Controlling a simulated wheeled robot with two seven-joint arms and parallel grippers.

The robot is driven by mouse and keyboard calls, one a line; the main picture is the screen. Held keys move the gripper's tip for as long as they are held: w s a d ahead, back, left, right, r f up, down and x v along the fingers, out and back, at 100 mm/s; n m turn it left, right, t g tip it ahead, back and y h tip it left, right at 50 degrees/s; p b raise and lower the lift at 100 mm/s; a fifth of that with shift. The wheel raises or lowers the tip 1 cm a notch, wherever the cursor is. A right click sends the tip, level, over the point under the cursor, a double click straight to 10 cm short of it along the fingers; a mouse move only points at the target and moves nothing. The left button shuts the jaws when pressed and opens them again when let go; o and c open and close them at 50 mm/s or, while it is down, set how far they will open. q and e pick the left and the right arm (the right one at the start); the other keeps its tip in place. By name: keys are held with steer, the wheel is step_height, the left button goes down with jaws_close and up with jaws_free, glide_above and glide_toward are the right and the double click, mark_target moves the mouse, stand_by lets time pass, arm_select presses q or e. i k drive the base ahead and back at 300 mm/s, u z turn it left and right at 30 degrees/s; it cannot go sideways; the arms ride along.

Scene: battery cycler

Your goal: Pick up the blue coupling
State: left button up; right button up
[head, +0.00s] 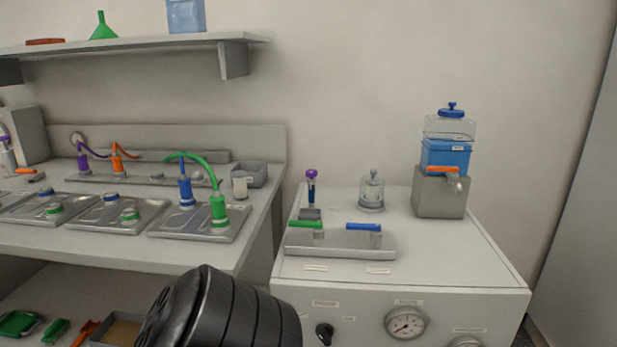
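A blue upright cylindrical piece (186,192) stands on the rightmost metal tray (168,233) of the left bench, linked by a green hose (205,157) to a green cylindrical piece (219,209). A blue bar-shaped piece (364,227) lies across a grey holder on the metal rack (330,251) on the white cabinet, to the right of a similar green bar (305,224). I cannot tell for sure which blue piece is the coupling. Neither of my grippers is in view.
A dispenser with a blue tank (445,157) stands at the cabinet's back right, and a clear glass jar (372,192) behind the rack. A purple-capped vial (311,188) is beside it. The cabinet top (450,250) is clear at front right. A gap separates bench and cabinet.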

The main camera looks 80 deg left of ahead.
mark_target(186, 191)
steer(key=k, duration=1.05)
steer(key=u, duration=0.35)
